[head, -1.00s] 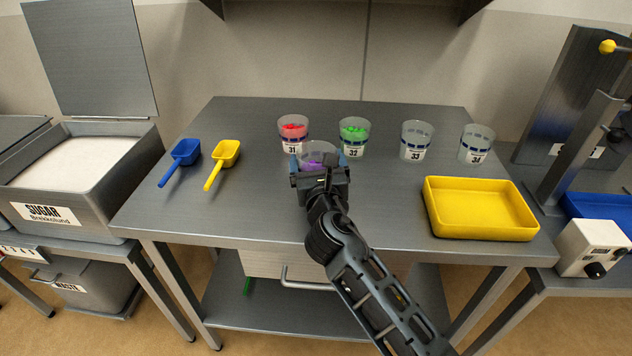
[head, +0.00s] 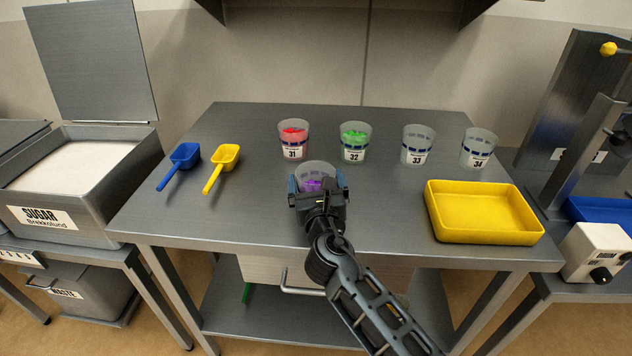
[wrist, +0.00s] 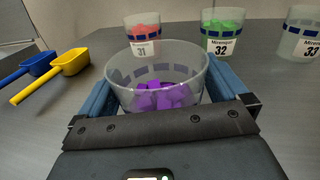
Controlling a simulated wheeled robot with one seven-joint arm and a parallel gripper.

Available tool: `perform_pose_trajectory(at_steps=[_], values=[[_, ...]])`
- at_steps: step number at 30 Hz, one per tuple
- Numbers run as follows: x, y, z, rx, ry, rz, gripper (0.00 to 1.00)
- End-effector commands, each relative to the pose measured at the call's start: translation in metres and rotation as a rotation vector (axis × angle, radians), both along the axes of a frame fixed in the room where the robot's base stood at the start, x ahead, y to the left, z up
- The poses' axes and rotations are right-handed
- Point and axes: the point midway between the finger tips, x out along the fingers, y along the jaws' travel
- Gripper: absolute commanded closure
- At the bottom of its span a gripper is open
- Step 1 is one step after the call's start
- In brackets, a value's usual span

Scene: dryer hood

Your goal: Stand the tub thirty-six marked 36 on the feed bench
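A clear tub with purple pieces (head: 316,171) is between the fingers of my gripper (head: 318,184) over the front middle of the steel bench (head: 250,210). In the wrist view, the same tub (wrist: 158,72) stands upright, with a blue finger against each side. My gripper is shut on it. Its label is hidden, so I cannot read its number. I cannot tell whether its base touches the bench. Behind it stand tub 31 with red pieces (head: 293,139), tub 32 with green pieces (head: 355,141), tub 33 (head: 418,144) and tub 34 (head: 478,147).
A blue scoop (head: 181,162) and a yellow scoop (head: 223,164) lie at left. A yellow tray (head: 482,212) sits at front right. An open sugar bin (head: 60,190) stands left of the bench. A white control box (head: 597,250) is at far right.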

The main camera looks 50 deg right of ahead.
Motion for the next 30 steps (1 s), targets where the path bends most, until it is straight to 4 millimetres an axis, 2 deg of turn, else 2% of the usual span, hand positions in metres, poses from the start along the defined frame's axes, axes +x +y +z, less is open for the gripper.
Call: perform_pose_trajectory(at_steps=[8, 21, 30], values=[[-0.006, 0.006, 0.002, -0.001, 0.001, 0.001, 0.00], [-0.070, 0.061, 0.002, 0.000, 0.000, 0.002, 0.00], [-0.090, 0.078, 0.003, -0.001, -0.001, 0.000, 0.00]])
